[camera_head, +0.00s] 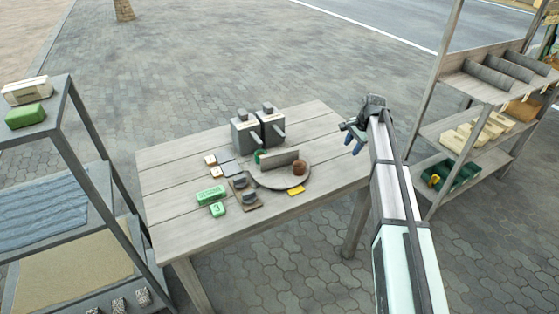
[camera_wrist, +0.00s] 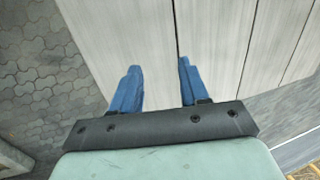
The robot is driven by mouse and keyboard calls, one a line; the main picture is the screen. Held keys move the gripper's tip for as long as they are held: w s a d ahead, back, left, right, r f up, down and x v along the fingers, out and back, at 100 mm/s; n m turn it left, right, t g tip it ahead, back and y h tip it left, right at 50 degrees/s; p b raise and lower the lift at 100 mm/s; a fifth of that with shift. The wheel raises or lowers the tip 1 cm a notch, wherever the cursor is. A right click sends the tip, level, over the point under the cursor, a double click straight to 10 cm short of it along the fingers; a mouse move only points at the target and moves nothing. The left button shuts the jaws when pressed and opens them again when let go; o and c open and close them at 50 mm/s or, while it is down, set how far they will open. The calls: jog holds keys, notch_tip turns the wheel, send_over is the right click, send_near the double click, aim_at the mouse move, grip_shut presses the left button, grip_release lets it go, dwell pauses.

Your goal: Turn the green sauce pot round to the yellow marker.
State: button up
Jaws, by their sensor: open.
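In the head view the green sauce pot (camera_head: 259,156) is partly hidden behind an upright grey divider (camera_head: 279,160) on a round grey turntable (camera_head: 284,182). A brown pot (camera_head: 299,168) stands on the turntable at the divider's right end. The yellow marker (camera_head: 296,191) lies on the table at the turntable's front edge. My gripper (camera_head: 355,138) is above the table's right edge, to the right of the turntable and apart from it. In the wrist view my gripper (camera_wrist: 162,88) is open and empty, its blue fingers over bare planks.
The wooden table (camera_head: 180,160) also holds two grey dispensers (camera_head: 246,133) behind the turntable. Green blocks (camera_head: 211,195) and small dark items on boards (camera_head: 246,194) lie left of it. Shelves stand left (camera_head: 75,120) and right (camera_head: 470,122). The table's right side is clear.

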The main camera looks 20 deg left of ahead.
jog(key=s+a+r+g+h, duration=0.1)
jog(key=s+a+r, duration=0.2)
jog(key=a, duration=0.5)
jog(key=s+a+r, duration=0.3)
jog(key=a, duration=0.5)
notch_tip(320, 180, up, 3)
jog(key=m+h, duration=0.1)
jog(key=m, duration=0.1)
send_over(279, 160)
jog(key=shift+w+r+g, duration=0.15)
jog(key=shift+w+g, duration=0.15)
jog(key=shift+w, duration=0.15)
notch_tip(279, 160, down, 13)
jog(key=shift+f, duration=0.1)
jog(key=shift+c, duration=0.3)
grip_shut()
